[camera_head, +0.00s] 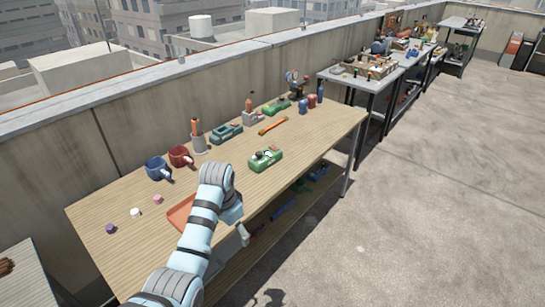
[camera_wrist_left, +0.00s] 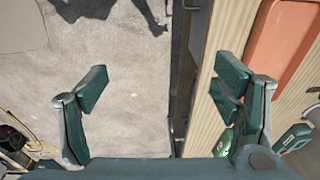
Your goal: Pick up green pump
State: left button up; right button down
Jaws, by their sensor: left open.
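A green device (camera_head: 265,159), which I take to be the green pump, lies on the wooden table (camera_head: 310,150) near its front edge. A green shape (camera_wrist_left: 225,141), partly hidden behind a finger in the left wrist view, may be the same device. My left gripper (camera_head: 240,229) is at the table's front edge, nearer to me than the device and apart from it. Its jaws (camera_wrist_left: 162,88) are open and empty, with floor and the table edge showing between them. My right gripper is not in view.
An orange tray (camera_head: 179,213) lies beside my left arm. A blue mug (camera_head: 158,169), a red mug (camera_head: 181,156), a teal device (camera_head: 226,133) and another green device (camera_head: 276,106) stand farther back. Small caps lie at the left. The table's right front is clear.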

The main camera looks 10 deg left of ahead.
aim_at(268, 158)
jog(key=u, duration=0.05)
jog(key=i, duration=1.9)
